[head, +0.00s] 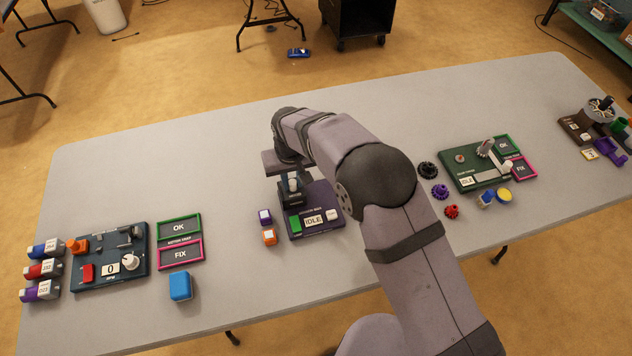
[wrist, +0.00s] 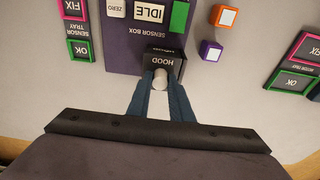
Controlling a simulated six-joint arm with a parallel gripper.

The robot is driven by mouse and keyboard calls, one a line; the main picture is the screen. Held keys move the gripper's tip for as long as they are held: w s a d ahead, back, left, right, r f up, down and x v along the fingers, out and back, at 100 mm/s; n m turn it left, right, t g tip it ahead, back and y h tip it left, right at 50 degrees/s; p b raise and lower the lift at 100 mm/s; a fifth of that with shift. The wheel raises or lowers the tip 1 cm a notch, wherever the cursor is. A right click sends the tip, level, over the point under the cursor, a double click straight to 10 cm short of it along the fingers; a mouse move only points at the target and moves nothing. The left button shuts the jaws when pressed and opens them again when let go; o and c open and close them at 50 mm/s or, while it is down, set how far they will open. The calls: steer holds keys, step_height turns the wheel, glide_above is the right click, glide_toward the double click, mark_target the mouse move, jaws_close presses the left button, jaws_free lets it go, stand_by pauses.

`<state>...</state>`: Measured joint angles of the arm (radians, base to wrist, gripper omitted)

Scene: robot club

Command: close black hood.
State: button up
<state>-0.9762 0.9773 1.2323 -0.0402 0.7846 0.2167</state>
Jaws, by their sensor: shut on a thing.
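The black hood (wrist: 165,60), lettered HOOD, sits at the end of the purple sensor box panel (wrist: 132,50) in the wrist view. In the head view the hood (head: 292,197) is partly hidden by my gripper (head: 292,183). In the wrist view my gripper (wrist: 160,84) has its two blue fingers shut on a pale round knob (wrist: 160,78) at the hood's edge. The fingers hide the knob's sides. I cannot tell how far the hood is open.
A purple cube (head: 265,216) and an orange cube (head: 269,237) stand left of the sensor box. An IDLE display (head: 313,220) and a green block (head: 296,225) are on its panel. Black, purple and red gears lie to the right. The table's (head: 200,150) far left is clear.

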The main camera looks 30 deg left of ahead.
steer(key=o, duration=0.6)
steer(key=shift+c, duration=0.2)
steer(key=shift+r+p, duration=2)
steer(key=shift+r, duration=1)
